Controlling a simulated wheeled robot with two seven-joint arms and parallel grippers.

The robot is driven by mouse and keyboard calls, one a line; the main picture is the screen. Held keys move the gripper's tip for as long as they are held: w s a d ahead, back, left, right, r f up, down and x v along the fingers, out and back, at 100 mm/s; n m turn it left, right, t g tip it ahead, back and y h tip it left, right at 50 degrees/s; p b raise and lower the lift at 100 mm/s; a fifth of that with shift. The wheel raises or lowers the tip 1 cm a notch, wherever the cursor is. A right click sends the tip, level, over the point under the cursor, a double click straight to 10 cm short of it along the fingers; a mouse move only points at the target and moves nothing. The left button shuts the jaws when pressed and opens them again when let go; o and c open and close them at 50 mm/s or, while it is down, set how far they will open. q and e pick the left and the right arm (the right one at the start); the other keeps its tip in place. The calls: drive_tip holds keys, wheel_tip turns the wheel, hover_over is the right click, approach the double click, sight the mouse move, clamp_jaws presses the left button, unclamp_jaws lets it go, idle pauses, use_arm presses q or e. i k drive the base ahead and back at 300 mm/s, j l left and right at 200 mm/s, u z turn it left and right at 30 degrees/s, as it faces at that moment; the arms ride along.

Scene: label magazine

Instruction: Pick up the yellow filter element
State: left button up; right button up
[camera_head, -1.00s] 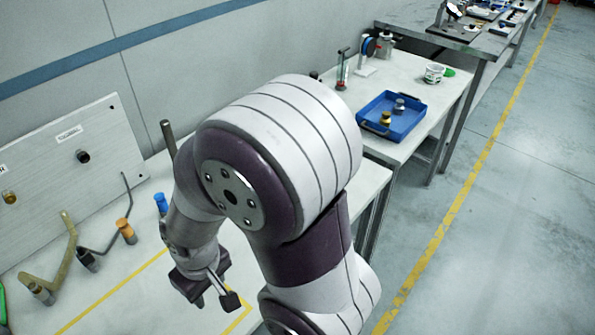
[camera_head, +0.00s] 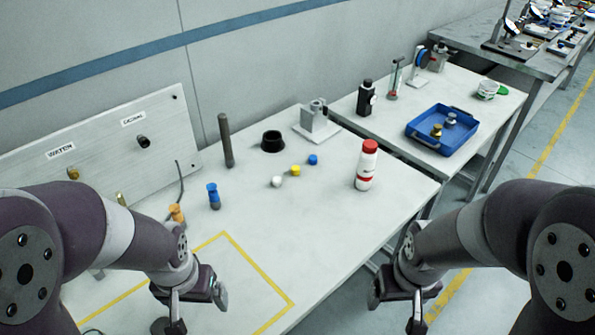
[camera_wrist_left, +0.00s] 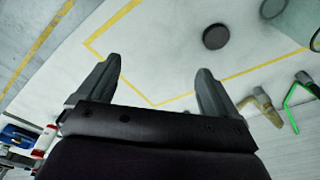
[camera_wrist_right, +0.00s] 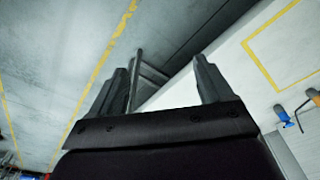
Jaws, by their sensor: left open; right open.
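The yellow filter element (camera_head: 295,171) is a small cylinder standing on the white table, between a white one (camera_head: 277,182) and a blue one (camera_head: 313,160). It is in plain sight in the head view; I cannot make it out in either wrist view. My left gripper (camera_head: 198,304) is open and empty over the table's near part, beside the yellow taped outline, well short of the yellow element. The left wrist view shows its spread fingers (camera_wrist_left: 158,68). My right gripper (camera_head: 396,303) is open and empty, off the table's near right edge; its fingers (camera_wrist_right: 160,68) are apart.
A red-capped white bottle (camera_head: 367,165) stands right of the yellow element. Behind are a black ring (camera_head: 272,141), a grey post (camera_head: 226,140) and a metal stand (camera_head: 316,124). A blue tray (camera_head: 442,129) sits on the adjoining table. The table is bare in front of the elements.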

sight(295, 170)
drive_tip(key=l+u, duration=0.1)
drive_tip(key=u, duration=0.4)
drive_tip(key=i+l+u, duration=0.1)
drive_tip(key=u, duration=0.35)
drive_tip(key=l+u, duration=0.15)
drive_tip(key=u, duration=0.35)
drive_tip(key=l+u, duration=0.2)
drive_tip(key=l, duration=0.3)
drive_tip(key=k+l+u, duration=0.2)
drive_tip(key=l, duration=0.3)
drive_tip(key=l+u, duration=0.2)
drive_tip(key=l, duration=0.35)
drive_tip(key=k+l+u, duration=0.2)
drive_tip(key=l, duration=0.6)
